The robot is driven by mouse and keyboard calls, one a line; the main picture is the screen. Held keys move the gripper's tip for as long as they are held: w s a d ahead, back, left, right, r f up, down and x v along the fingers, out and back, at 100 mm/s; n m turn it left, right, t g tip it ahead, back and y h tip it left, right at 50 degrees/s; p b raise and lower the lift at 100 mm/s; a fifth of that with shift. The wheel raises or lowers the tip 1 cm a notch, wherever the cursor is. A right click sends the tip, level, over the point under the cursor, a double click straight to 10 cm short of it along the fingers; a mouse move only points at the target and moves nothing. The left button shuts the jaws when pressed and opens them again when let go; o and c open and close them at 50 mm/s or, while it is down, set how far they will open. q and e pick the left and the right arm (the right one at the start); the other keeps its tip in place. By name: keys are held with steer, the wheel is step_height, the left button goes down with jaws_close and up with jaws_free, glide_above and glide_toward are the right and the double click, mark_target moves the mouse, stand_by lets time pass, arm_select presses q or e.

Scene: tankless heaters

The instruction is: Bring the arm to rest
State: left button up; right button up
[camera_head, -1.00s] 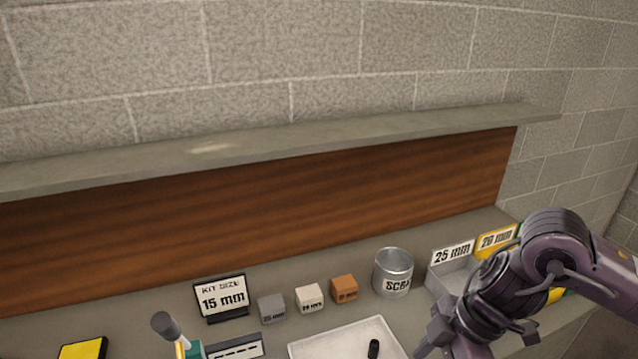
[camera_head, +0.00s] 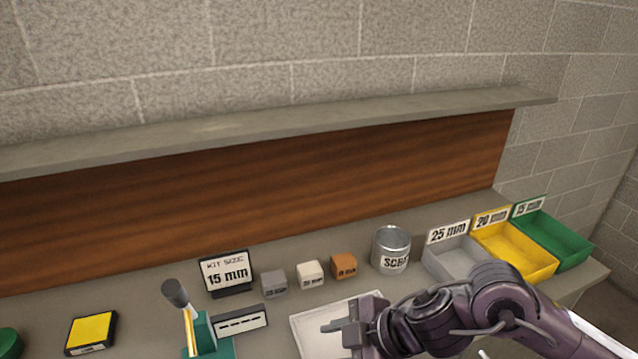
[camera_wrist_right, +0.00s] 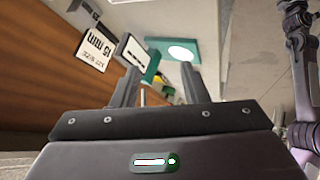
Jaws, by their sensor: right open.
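My right gripper (camera_head: 342,333) is over the white tray (camera_head: 305,331) in the head view, its arm coming in from the right. In the right wrist view its two fingers (camera_wrist_right: 160,88) stand apart with nothing between them. The gripper and forearm hide much of the tray. My left gripper is not in the head view; part of a dark arm shows at the right edge of the right wrist view, and I cannot tell its gripper there.
Left of the tray are a green stand (camera_head: 205,335) with a lever and a "15 mm" sign (camera_head: 228,273). Behind it are grey (camera_head: 273,284), white (camera_head: 310,274) and orange (camera_head: 344,266) blocks and a scrap can (camera_head: 391,250). Grey (camera_head: 450,261), yellow (camera_head: 515,252) and green (camera_head: 555,240) bins stand right.

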steer(key=w+a+r+m+t+y, duration=0.1)
steer(key=w+a+r+m+t, duration=0.15)
steer(key=a+m+t, duration=0.2)
steer(key=d+f+m+t+h, duration=0.2)
steer(key=d+m+h, duration=0.2)
steer(key=d+m, duration=0.25)
steer(key=s+d+f+m+g+h, duration=0.5)
steer(key=s+d+f+m+g, duration=0.2)
steer(key=s+d+f, duration=0.65)
step_height(320, 180, down, 29)
steer(key=s+d, duration=0.1)
steer(key=s+d+f+g, duration=0.1)
steer(key=s+d+f, duration=0.1)
steer(key=s+f, duration=0.6)
steer(key=s+d+f+g, duration=0.1)
steer(key=s+d+f, duration=0.1)
steer(key=s+f, duration=0.7)
steer(key=shift+s+n, duration=0.3)
steer(key=shift+s, duration=0.85)
